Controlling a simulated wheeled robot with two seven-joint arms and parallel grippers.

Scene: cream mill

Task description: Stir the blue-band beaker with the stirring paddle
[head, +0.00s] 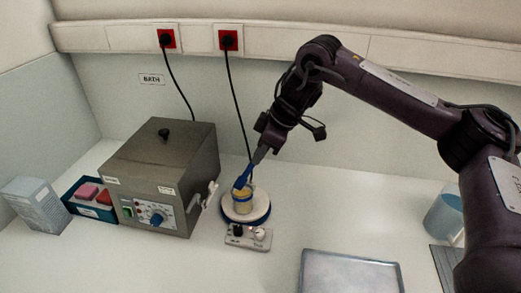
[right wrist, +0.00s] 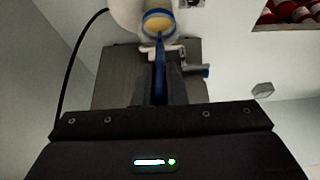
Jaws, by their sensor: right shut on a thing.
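The blue-band beaker (head: 242,201) holds a yellowish content and stands upright on the round plate of a stirrer (head: 262,216). It also shows at the top of the right wrist view (right wrist: 158,22). My right gripper (head: 261,153) is above the beaker, slightly to its right, shut on the blue stirring paddle (head: 243,179). The paddle slants down to the left, its lower end at the beaker's mouth. In the right wrist view the paddle (right wrist: 160,66) points at the beaker's rim. I cannot tell whether its tip is inside. My left gripper is not in view.
A grey water bath (head: 164,165) stands close left of the beaker. Further left are a blue tray (head: 75,208) with sponges and a pale box (head: 35,204). A metal tray (head: 350,275) lies front right; a blue-filled container (head: 444,218) is far right. Power cords hang behind.

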